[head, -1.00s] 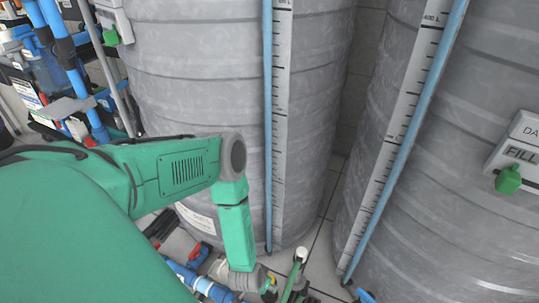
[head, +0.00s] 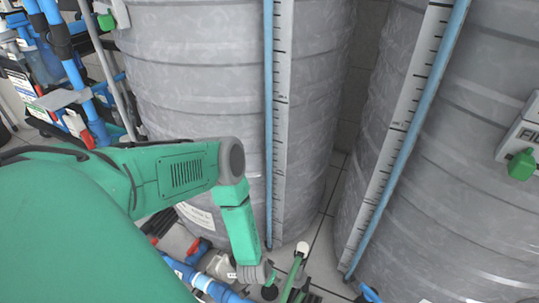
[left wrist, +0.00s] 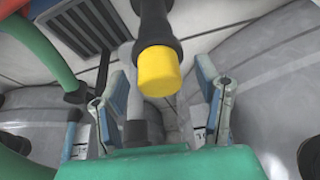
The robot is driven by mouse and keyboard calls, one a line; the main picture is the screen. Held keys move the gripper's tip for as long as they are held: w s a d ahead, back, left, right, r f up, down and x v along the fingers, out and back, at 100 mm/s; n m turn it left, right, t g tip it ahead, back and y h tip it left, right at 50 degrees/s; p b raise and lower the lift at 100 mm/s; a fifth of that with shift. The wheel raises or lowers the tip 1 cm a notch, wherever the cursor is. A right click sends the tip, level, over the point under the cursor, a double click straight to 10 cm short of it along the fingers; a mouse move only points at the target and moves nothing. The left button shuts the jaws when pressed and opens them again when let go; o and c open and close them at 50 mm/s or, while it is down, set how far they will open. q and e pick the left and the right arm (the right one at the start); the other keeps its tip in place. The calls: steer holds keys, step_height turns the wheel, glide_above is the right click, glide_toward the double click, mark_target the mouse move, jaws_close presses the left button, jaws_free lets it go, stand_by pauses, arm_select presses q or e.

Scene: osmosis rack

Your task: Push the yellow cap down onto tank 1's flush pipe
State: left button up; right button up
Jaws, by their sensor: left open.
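The yellow cap (left wrist: 159,70) shows in the left wrist view on the end of a black pipe fitting (left wrist: 155,30). I cannot tell how far it is seated. My left gripper (left wrist: 160,76) is open, with one finger on each side of the cap and visible gaps between. The cap is not visible in the head view. There my left gripper's wrist (head: 255,272) is low, beside the large grey tank (head: 200,100); its fingers are hidden or too small to tell. My right gripper is not in view.
A second grey tank (head: 460,200) stands at the right with a green-knobbed box (head: 522,165). A pale-topped upright pipe (head: 302,249) stands just right of my left wrist. Blue piping (head: 200,280) runs along the floor at left. A narrow floor gap lies between the tanks.

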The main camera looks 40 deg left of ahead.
arm_select(q)
steer(key=shift+c, duration=0.4)
steer(key=c, duration=0.8)
steer(key=shift+c, duration=0.2)
steer(key=shift+r, duration=0.15)
step_height(320, 180, up, 18)
steer(key=p, duration=0.8)
